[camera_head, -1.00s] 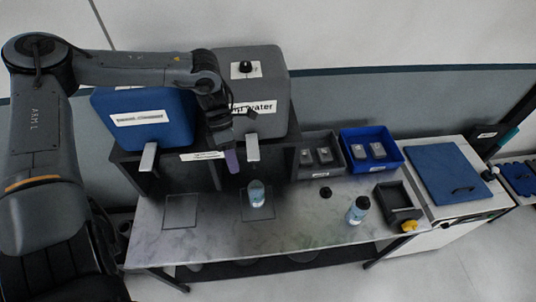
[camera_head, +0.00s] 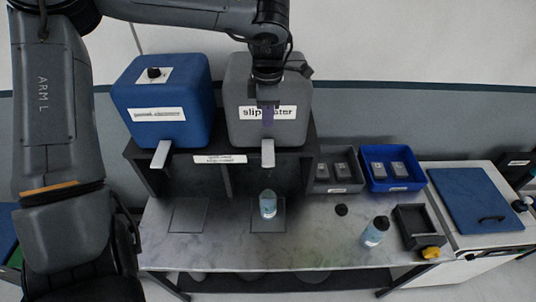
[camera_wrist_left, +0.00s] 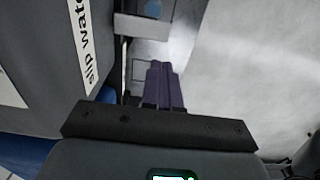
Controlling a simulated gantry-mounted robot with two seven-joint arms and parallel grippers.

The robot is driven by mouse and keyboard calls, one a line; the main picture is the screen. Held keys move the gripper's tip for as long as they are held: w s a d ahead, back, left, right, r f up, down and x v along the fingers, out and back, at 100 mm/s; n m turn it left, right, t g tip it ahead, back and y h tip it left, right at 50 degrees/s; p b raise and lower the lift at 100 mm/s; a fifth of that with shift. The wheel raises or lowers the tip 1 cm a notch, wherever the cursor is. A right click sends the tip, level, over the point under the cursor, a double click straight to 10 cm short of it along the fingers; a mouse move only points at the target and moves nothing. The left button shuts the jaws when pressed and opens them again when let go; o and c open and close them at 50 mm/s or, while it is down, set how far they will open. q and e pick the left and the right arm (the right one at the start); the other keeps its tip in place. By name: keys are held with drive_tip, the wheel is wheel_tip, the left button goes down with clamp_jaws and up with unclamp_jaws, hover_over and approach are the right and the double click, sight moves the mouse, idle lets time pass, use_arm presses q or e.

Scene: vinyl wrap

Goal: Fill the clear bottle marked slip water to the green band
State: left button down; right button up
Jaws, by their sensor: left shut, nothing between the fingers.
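The clear bottle (camera_head: 268,204) with pale blue contents or label stands upright on a square pad (camera_head: 262,226), below the tap (camera_head: 267,153) of the grey slip water tank (camera_head: 238,100). It is too small to read its marking, fill level or green band. My left gripper (camera_head: 267,116) is in front of the tank's label, above the tap, and partly covers the lettering. Its purple fingers (camera_wrist_left: 163,85) are shut with nothing between them. The label (camera_wrist_left: 88,40) and tap lever (camera_wrist_left: 140,27) show in the left wrist view. My right gripper is not in view.
A blue tank (camera_head: 163,90) stands left of the grey one. A second bottle (camera_head: 375,231), a black cap (camera_head: 341,210) and a dark tray (camera_head: 413,228) are on the right of the table. Grey (camera_head: 335,187) and blue (camera_head: 392,185) bins stand behind them.

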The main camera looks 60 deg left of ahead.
use_arm(q)
drive_tip(key=p, duration=0.1)
approach(267, 161)
wheel_tip(267, 161, down, 7)
drive_tip(key=shift+w+r, duration=0.1)
drive_tip(key=shift+w, duration=0.05)
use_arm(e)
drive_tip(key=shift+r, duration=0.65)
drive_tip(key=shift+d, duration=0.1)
